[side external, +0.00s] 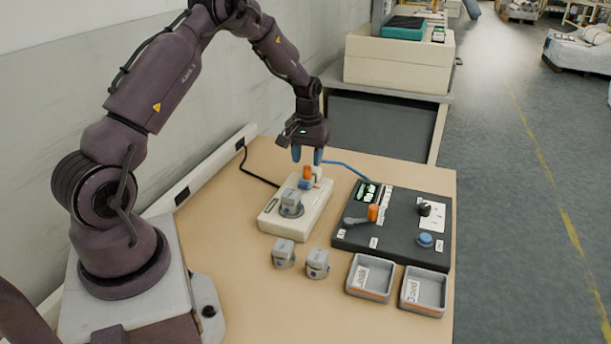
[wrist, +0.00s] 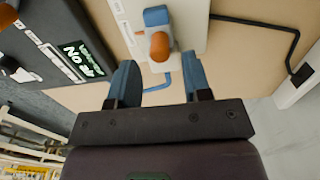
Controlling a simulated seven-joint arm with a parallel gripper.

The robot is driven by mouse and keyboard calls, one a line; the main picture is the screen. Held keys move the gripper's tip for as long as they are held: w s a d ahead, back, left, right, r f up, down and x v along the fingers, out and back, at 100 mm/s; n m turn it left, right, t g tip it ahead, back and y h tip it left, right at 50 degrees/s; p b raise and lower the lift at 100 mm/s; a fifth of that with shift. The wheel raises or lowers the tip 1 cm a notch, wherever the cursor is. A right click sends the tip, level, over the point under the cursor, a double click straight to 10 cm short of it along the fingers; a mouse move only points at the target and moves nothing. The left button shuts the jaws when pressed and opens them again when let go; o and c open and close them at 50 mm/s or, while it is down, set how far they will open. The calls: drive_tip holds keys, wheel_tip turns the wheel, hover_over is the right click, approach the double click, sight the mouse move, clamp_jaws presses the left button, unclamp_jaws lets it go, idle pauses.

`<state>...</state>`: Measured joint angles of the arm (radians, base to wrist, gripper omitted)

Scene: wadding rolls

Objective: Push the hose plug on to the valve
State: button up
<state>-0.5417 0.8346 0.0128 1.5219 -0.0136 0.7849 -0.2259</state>
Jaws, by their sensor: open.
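My gripper (side external: 308,156) points down with its blue fingers apart, just above the far end of a cream block (side external: 313,211). In the wrist view my open gripper (wrist: 157,78) is empty, and an orange rounded piece (wrist: 159,46) on a blue body (wrist: 155,15) lies just beyond the gap between the fingertips. The orange piece (side external: 307,172) and blue body (side external: 305,185) also show in the side view. A thin blue hose (side external: 347,167) runs from that end of the block towards the black panel. I cannot tell which part is the plug and which the valve.
A grey-capped unit (side external: 291,204) sits on the block. Two similar units (side external: 284,253) (side external: 317,263) stand on the table in front. The black panel (side external: 395,246) with an orange-tipped lever (side external: 373,212) is at right. Two grey trays (side external: 369,296) (side external: 423,309) stand near the front edge.

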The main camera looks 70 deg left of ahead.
sight(307, 168)
drive_tip(key=shift+f, duration=1.9)
drive_tip(key=c, duration=0.7)
drive_tip(key=shift+s+d, duration=1.7)
drive_tip(key=shift+d, duration=0.05)
drive_tip(key=o, duration=0.7)
wheel_tip(307, 168, up, 7)
